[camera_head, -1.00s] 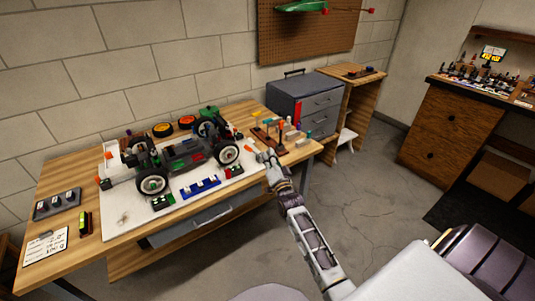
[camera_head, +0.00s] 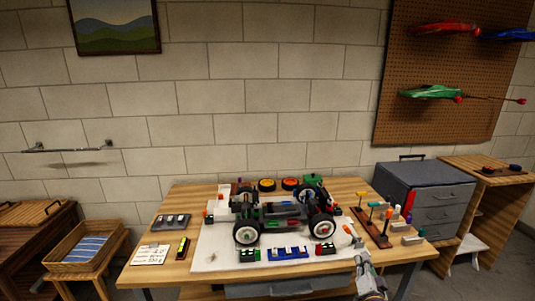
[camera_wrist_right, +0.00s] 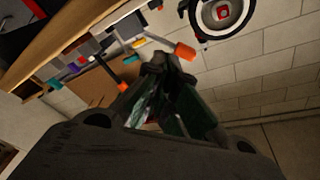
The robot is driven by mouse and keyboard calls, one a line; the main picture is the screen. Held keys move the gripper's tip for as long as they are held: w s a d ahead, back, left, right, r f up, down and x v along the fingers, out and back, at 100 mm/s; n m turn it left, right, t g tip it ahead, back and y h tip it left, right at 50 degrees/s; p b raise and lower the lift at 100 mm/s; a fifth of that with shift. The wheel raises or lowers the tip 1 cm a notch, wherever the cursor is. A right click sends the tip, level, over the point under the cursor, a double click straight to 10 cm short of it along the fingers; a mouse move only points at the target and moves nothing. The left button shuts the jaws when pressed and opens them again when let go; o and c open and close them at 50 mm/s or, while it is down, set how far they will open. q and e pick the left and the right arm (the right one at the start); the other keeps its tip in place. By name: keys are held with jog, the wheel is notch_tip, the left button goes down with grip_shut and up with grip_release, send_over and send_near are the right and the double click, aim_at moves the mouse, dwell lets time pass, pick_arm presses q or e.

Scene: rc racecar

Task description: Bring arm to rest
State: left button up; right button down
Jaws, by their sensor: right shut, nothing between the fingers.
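The RC car chassis (camera_head: 280,216) stands on a white mat (camera_head: 212,252), left of the gripper. One wheel (camera_wrist_right: 222,14) shows at the top of the wrist view. My left gripper is not in view.
A tool rack (camera_head: 372,228) with several coloured handles stands close behind the right gripper. A grey drawer cabinet (camera_head: 408,187) is farther right. Small block trays (camera_head: 288,253) lie along the mat's front. Floor shows right of the bench.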

jog(key=s+a+f+n+g+y+p, duration=0.1)
jog(key=s+a+f+n+g, duration=0.15)
jog(key=s+f, duration=0.65)
jog(key=s+a+f+n+g+y, duration=0.15)
jog(key=s+f+g, duration=0.25)
jog(key=f, duration=1.2)
jog(key=s+a+f+n+g+p, duration=0.1)
jog(key=s+a+f+n+g, duration=0.15)
jog(key=s+f, duration=0.65)
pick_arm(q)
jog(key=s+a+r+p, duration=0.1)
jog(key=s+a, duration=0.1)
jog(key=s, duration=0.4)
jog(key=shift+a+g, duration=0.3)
pick_arm(e)
jog(key=s+d+f+n+g, duration=0.1)
jog(key=s+f+n+g, duration=0.1)
jog(key=s+f, duration=0.4)
jog(key=s+d+f+n+g, duration=0.1)
jog(key=s+f, duration=0.6)
jog(key=s, duration=0.9)
jog(key=s+d+f+n+g, duration=0.1)
jog(key=s+f+n+g, duration=0.2)
jog(key=s, duration=0.8)
notch_tip(320, 180, down, 3)
jog(key=g, duration=0.2)
jog(key=shift+s+d+f+g+h, duration=0.15)
jog(key=shift+s+f+g+h, duration=0.05)
jog(key=shift+g+h, duration=0.15)
